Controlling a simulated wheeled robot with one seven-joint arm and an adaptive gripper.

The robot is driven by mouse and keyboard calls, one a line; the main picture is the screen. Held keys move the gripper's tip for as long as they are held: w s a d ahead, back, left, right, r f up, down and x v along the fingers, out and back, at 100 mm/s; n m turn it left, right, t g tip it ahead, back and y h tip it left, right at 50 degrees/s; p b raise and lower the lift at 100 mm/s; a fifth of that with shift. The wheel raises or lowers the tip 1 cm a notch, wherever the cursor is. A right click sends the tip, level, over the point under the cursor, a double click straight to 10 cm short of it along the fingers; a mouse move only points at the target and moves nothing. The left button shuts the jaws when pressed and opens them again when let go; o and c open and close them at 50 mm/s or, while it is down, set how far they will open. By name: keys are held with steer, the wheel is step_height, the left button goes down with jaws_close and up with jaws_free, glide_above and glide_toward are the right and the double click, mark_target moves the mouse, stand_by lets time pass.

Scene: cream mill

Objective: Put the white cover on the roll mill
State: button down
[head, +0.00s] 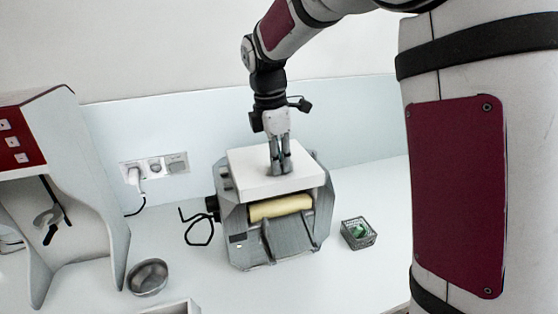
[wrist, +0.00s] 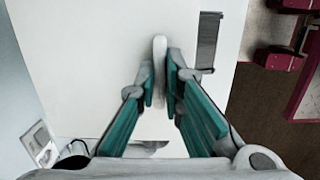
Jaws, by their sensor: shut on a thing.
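The white cover (head: 243,163) is a flat, pale slab at the top of the grey roll mill (head: 240,222), roughly level. I cannot tell whether it rests on the mill or is just above it. My gripper (head: 281,170) points down at the middle of the cover. In the wrist view my gripper (wrist: 167,90) is shut on the cover's upright white handle (wrist: 160,48). The fingers hide part of the handle. A yellow roller (head: 280,207) shows in the mill's front opening, under the cover's front edge.
A small wire basket with green contents (head: 358,233) stands right of the mill. A metal bowl (head: 148,277) and a white machine with a red panel (head: 75,190) stand left. A black cord (head: 198,235) lies beside the mill. A wall socket (head: 154,168) is behind.

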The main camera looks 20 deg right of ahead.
steer(key=shift+f, duration=0.2)
stand_by(0.3)
steer(key=c, duration=1.6)
jaws_free()
steer(key=shift+c, duration=0.2)
steer(key=shift+r, duration=0.1)
step_height(320, 180, up, 12)
steer(key=a, duration=0.1)
steer(key=shift+a, duration=0.25)
